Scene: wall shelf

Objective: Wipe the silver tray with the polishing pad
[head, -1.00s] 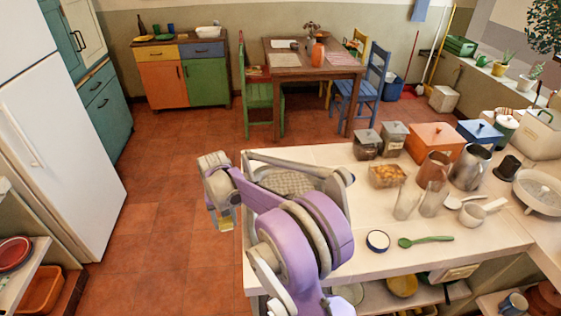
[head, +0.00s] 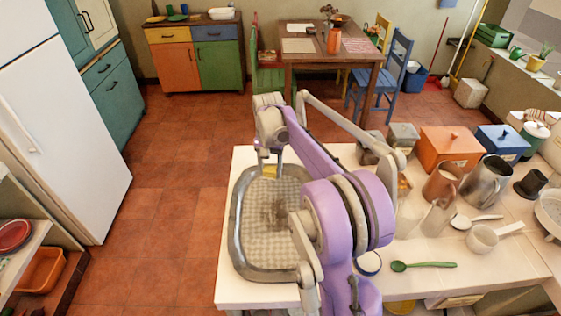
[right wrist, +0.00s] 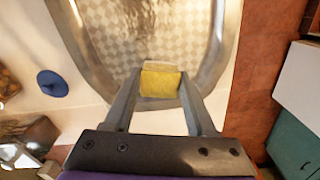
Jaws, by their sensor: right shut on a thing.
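The silver tray (head: 239,235) lies at the left end of the pale counter, with a checkered-looking inside and a brownish smudge (head: 284,213) near its middle. My arm covers its right part in the head view. My right gripper (head: 270,168) is at the tray's far side, shut on the yellow polishing pad (head: 270,173). The right wrist view shows the pad (right wrist: 160,82) between the fingers, at the edge of the tray (right wrist: 224,40). I cannot tell whether the pad touches the tray. My left gripper is not in view.
Right of my arm on the counter (head: 440,280) are a white blue-rimmed disc (head: 369,263), a green spoon (head: 424,266), metal jugs (head: 487,183) and an orange box (head: 450,146). Open floor (head: 170,240) lies left of the counter.

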